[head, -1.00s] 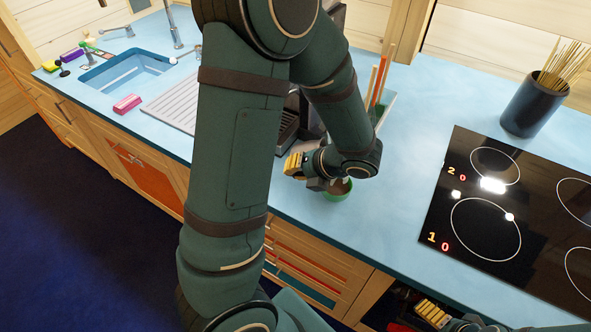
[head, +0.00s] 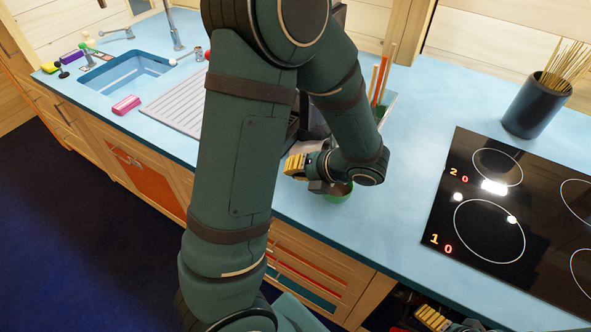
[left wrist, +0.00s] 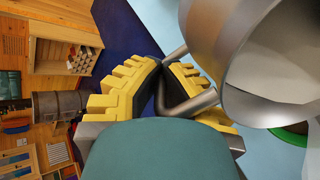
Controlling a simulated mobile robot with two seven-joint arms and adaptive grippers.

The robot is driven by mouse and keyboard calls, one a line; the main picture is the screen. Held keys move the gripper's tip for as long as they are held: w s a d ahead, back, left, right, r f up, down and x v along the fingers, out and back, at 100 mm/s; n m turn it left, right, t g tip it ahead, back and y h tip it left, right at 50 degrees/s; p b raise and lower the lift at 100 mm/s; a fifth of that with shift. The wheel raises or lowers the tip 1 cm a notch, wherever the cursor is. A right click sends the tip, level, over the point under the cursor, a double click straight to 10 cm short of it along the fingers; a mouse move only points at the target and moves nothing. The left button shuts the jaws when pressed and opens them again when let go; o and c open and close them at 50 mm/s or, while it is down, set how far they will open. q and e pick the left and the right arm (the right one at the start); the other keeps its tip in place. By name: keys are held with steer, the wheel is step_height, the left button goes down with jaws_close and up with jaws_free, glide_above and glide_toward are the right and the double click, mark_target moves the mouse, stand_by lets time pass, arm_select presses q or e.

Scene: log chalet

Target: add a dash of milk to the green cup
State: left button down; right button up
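The green cup (head: 340,197) stands on the blue counter below my left wrist, its top partly covered by my wrist and a small grey piece of metal. In the left wrist view a bit of its green rim (left wrist: 296,131) shows behind a metal jug. This shiny metal jug (left wrist: 240,50) is tilted, its round opening close to the cup; no milk is visible. My left gripper (left wrist: 165,80), with yellow-backed fingers, is shut on the jug's handle (left wrist: 188,104). In the head view its fingers (head: 296,165) show left of the cup. My right gripper (head: 432,318) is low at the bottom edge, partly cut off.
A black hob (head: 490,240) lies to the right, with a dark pot of sticks (head: 535,105) behind it. A dark appliance and upright sticks (head: 381,80) stand behind my left arm. The sink (head: 125,75) is at the left. Counter between cup and hob is clear.

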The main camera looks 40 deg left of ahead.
arm_select(q)
steer(key=shift+y+b, duration=0.3)
steer(key=shift+b, duration=0.1)
steer(key=shift+y, duration=0.6)
steer(key=shift+w+r+p, duration=0.1)
steer(key=shift+r+p, duration=0.1)
steer(key=shift+p, duration=0.1)
step_height(320, 180, up, 4)
steer(key=h+p, duration=0.3)
steer(key=p, duration=0.2)
steer(key=t+h+p, duration=0.1)
steer(key=h+p, duration=0.3)
steer(key=p, duration=0.1)
steer(key=shift+t, duration=0.3)
steer(key=shift+h, duration=0.5)
steer(key=shift+r+h, duration=0.1)
steer(key=shift+h, duration=0.3)
steer(key=shift+r+t+h, duration=0.35)
steer(key=shift+r+h, duration=0.05)
steer(key=shift+h, duration=0.4)
steer(key=shift+r+t+h, duration=0.35)
steer(key=shift+h, duration=0.45)
steer(key=shift+d, duration=0.1)
